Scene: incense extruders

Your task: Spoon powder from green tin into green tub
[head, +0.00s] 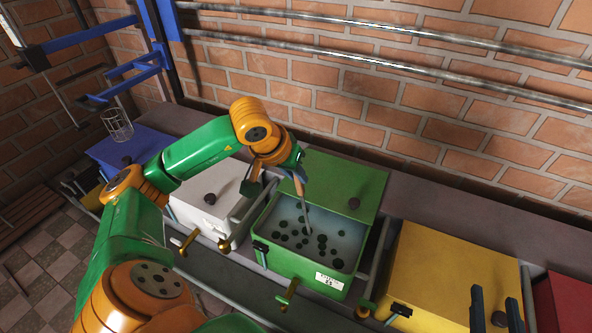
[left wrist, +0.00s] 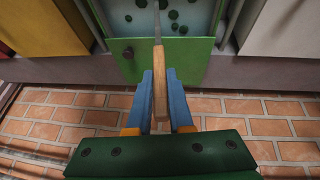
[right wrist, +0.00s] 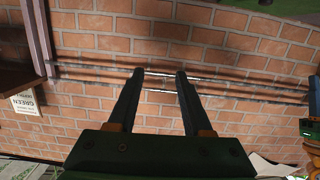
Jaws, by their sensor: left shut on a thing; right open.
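My left gripper (head: 299,180) is shut on the wooden handle of a spoon (head: 307,217). The handle also shows between the blue fingers in the left wrist view (left wrist: 160,95). The spoon's thin metal end points down into the open green tub (head: 291,264); its tip and any powder on it are too small to make out. The tub holds a pale filling with several dark green lumps. Its green lid (head: 345,180) lies open behind it, with a dark knob. My right gripper (head: 496,312) is open and empty at the lower right. I cannot make out the green tin.
A white tub (head: 215,205) stands left of the green one, a yellow tub (head: 455,270) right, both lidded. Blue and red tubs stand further out. A wire basket (head: 117,125) is above the blue tub. Metal pipes (head: 400,68) run along the brick wall.

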